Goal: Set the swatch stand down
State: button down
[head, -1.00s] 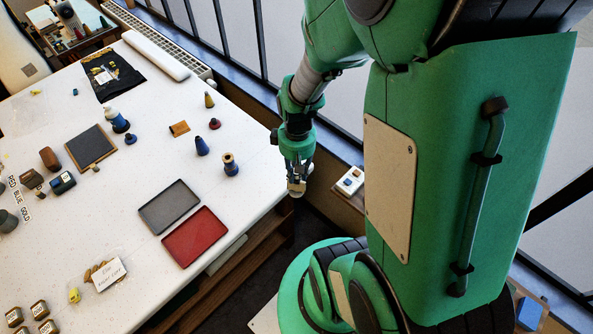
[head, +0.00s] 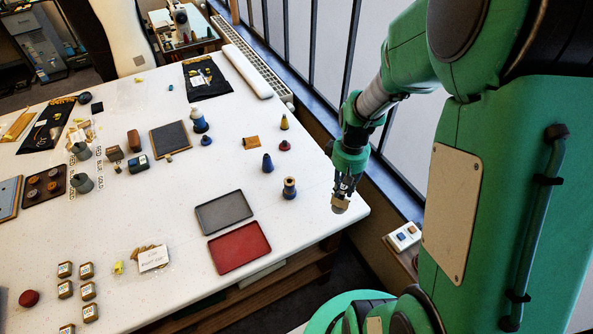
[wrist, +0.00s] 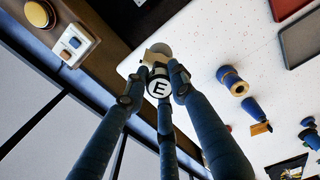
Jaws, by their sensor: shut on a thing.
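My gripper (head: 343,194) is at the right corner of the white table, its fingers shut on a small tan piece, which I take to be the swatch stand (head: 339,207). In the wrist view my gripper's dark blue fingers (wrist: 158,78) close around the stand (wrist: 159,52). Its pale beige and grey end shows beyond the fingertips, and the rest is largely hidden. A round white label with an E shows between the fingers. In the head view the stand overlaps the table's corner; I cannot tell its height, and no contact with the table is clear.
A grey tray (head: 224,213) and a red tray (head: 239,247) lie left of my gripper. A blue and tan spool (head: 290,188) and blue cones stand nearby. A small switch box (head: 404,236) sits on a ledge beyond the table. Bare tabletop (head: 310,215) lies between the trays and corner.

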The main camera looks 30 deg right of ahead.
jog(key=w+a+r+n+p, duration=0.1)
jog(key=w, duration=1.3)
jog(key=w+a+r+n, duration=0.1)
jog(key=w+r, duration=0.1)
jog(key=w, duration=1.2)
jog(key=shift+r+p, duration=0.15)
jog(key=shift+p, duration=0.2)
notch_tip(320, 180, down, 6)
jog(key=shift+f, duration=2.2)
jog(key=c, duration=1.4)
grip_release()
jog(key=shift+s+a, duration=0.1)
jog(key=shift+c, duration=0.2)
